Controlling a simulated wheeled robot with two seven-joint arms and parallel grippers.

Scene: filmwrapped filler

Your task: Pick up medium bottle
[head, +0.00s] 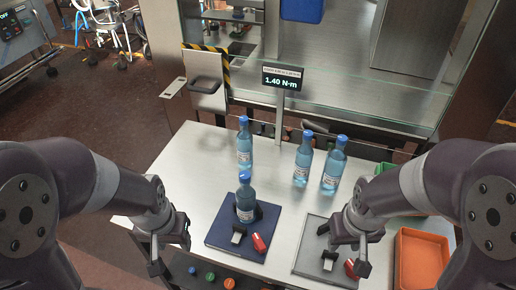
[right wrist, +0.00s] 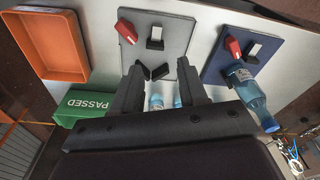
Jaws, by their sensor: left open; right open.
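Several blue-capped, labelled bottles stand on the table. One (head: 245,199) is upright on the blue plate, in a dark holder; it also shows in the right wrist view (right wrist: 248,92). Another (head: 244,146) stands behind it, and two more (head: 303,162) (head: 333,169) stand side by side at the back right. I cannot tell which is the medium one. My left gripper (head: 160,264) is open and empty at the left of the table. My right gripper (head: 348,252) is open and empty over the grey plate; in its wrist view (right wrist: 160,92) two bottles partly show beyond the fingers.
The blue plate (head: 220,236) and grey plate (head: 307,258) each carry a red piece and a light block. An orange tray (head: 422,258) lies at the right, near a green box (right wrist: 90,104) marked PASSED. A display (head: 283,79) reading 1.40 N·m stands behind the table.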

